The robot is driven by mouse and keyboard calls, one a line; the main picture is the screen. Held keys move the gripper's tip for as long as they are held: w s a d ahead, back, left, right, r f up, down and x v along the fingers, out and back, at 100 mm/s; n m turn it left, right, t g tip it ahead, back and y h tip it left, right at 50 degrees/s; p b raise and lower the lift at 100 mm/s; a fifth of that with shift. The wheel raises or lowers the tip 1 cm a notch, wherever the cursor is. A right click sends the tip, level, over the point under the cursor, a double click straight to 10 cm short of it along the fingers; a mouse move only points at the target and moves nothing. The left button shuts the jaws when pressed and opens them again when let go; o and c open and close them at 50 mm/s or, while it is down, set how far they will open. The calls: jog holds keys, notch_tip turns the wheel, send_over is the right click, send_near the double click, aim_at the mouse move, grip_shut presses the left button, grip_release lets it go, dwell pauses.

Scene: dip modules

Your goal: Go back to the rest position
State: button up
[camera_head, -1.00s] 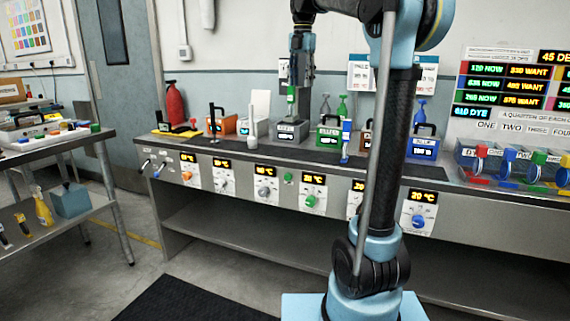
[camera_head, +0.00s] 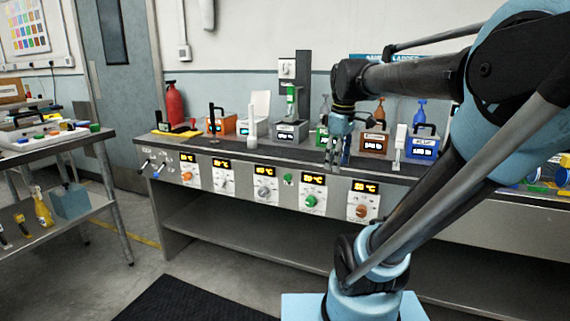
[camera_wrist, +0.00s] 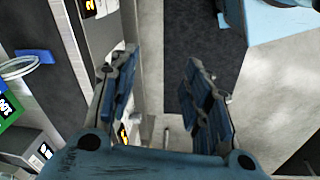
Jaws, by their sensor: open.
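My gripper (camera_head: 338,160) hangs at the front edge of the bench, pointing down, in front of the green and brown modules. In the wrist view my gripper (camera_wrist: 160,100) is open, its two blue fingers apart with nothing between them. Below it the wrist view shows the bench front, the grey floor (camera_wrist: 160,60) and a dark mat (camera_wrist: 205,45). My arm reaches from its light blue base at the lower right, with the elbow bent out to the right.
The bench (camera_head: 235,150) carries several box modules, including a blue one (camera_head: 421,148), a brown one (camera_head: 374,144) and a grey one (camera_head: 291,132). A white handled piece (camera_head: 400,142) stands near the front edge. A side table (camera_head: 50,142) is at left. The floor between is clear.

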jog(key=s+d+f+m, duration=0.1)
jog(key=s+f+m, duration=0.4)
jog(key=f, duration=0.4)
jog(key=s+d+f+m, duration=0.1)
jog(key=s+f+m, duration=0.4)
jog(key=f, duration=0.5)
jog(key=shift+s+d+f+m+t, duration=0.15)
jog(key=shift+s+d+m+t, duration=0.2)
jog(key=shift+s, duration=0.8)
jog(key=shift+w+a+f, duration=0.2)
jog(key=shift+w+a, duration=0.2)
jog(key=shift+a, duration=0.25)
